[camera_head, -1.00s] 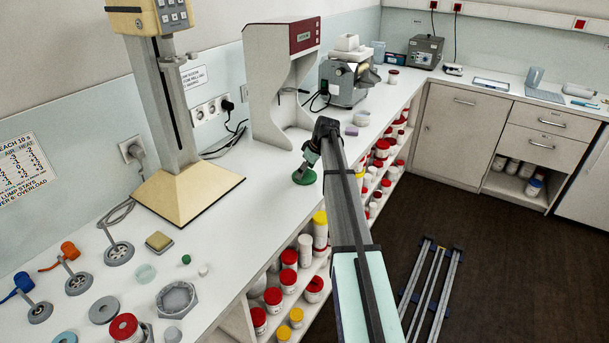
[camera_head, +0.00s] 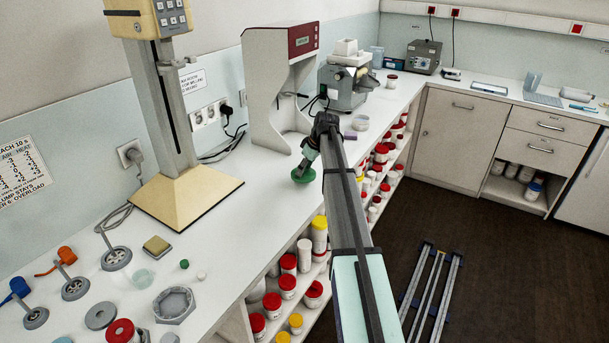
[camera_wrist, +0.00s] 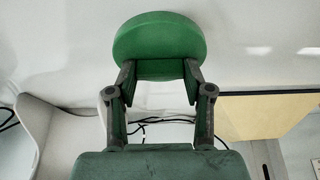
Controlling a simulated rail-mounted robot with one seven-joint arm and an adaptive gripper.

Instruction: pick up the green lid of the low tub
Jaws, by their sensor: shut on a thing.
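The green lid (camera_head: 303,174) is a round disc at the end of my gripper (camera_head: 305,164), over the white bench in front of the tall grey stand. In the wrist view the lid (camera_wrist: 158,38) lies across the fingertips, and my gripper (camera_wrist: 158,74) is shut on its near edge. The lid looks tilted in the head view. I cannot tell exactly how far it is above the bench. I cannot make out the low tub for certain in either view.
The cream-based column machine (camera_head: 185,195) and the grey stand with a red top (camera_head: 277,95) rise along the wall. Small parts and a hexagonal dish (camera_head: 174,305) lie at the near left. Shelves of jars (camera_head: 290,262) sit below the bench edge.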

